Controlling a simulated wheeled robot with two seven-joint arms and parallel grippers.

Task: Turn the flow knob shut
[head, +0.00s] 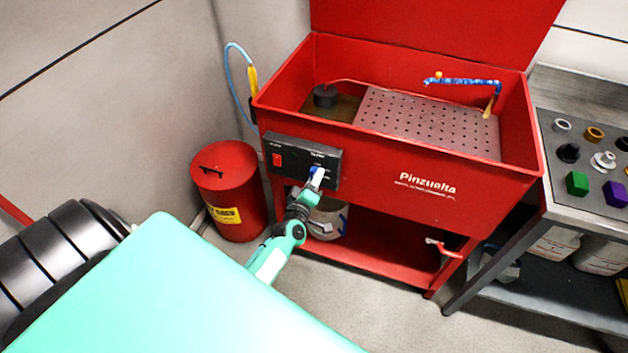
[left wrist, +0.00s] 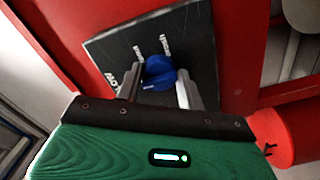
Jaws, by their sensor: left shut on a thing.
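The flow knob (left wrist: 160,72) is a blue knob on a black control panel (left wrist: 110,50) on the front of a red parts washer. In the left wrist view my left gripper (left wrist: 160,88) has one finger on each side of the knob and is shut on it. In the head view the left gripper (head: 315,180) reaches the panel's lower right part, and the knob is mostly hidden there. The panel (head: 290,155) also carries a red switch (head: 277,160). The knob's exact angle is hard to tell. My right gripper is not in view.
A red bin (head: 228,190) stands left of the washer (head: 390,185). A bucket (head: 328,222) sits on the washer's lower shelf. A red-handled valve (head: 443,247) sticks out at lower right. A metal table (head: 545,150) with several small parts stands at the right.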

